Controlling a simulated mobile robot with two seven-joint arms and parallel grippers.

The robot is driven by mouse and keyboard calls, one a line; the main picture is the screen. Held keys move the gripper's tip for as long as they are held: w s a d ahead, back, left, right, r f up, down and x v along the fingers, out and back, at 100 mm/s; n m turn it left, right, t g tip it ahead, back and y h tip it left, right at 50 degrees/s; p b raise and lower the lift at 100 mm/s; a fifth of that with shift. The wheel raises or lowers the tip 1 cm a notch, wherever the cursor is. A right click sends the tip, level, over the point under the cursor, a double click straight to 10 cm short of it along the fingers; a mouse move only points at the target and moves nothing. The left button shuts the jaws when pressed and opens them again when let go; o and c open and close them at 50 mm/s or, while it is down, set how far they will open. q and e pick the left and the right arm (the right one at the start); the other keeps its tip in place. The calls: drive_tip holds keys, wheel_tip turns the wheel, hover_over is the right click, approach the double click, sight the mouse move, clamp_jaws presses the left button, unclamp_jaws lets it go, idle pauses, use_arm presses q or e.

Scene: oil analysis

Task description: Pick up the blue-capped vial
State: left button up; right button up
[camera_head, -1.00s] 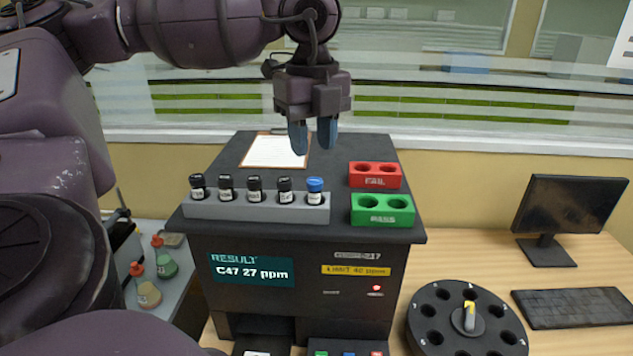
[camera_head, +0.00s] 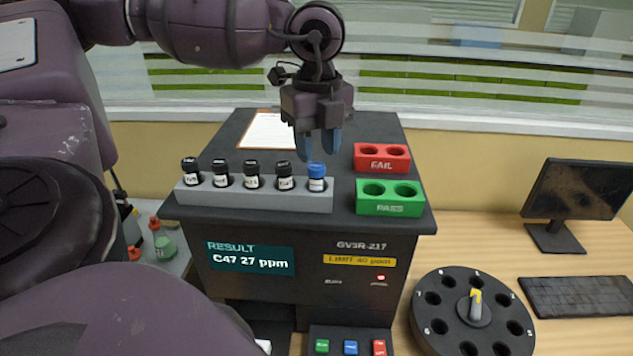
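The blue-capped vial (camera_head: 317,178) stands upright in the right end slot of a grey rack (camera_head: 250,200) on top of the dark analyser (camera_head: 232,228). Several black-capped vials (camera_head: 252,176) fill the slots to its left. My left gripper (camera_head: 318,147) hangs fingers-down just above and slightly behind the blue cap in the picture. Its two blue fingertips are apart with nothing between them. Whether a fingertip touches the cap is hard to tell. My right gripper is not in view.
A red FAIL block (camera_head: 382,157) and a green PASS block (camera_head: 389,197), each with two empty holes, sit right of the rack. A clipboard (camera_head: 267,137) lies behind it. A round carousel (camera_head: 470,312), monitor (camera_head: 577,200) and keyboard (camera_head: 580,297) are on the desk at right.

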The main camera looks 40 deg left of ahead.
sight(316, 166)
use_arm(q)
drive_tip(key=shift+s+f, duration=0.1)
drive_tip(key=shift+f, duration=2.35)
drive_tip(key=c, duration=0.6)
drive_tip(key=shift+o, duration=0.2)
drive_tip(key=shift+r, duration=0.15)
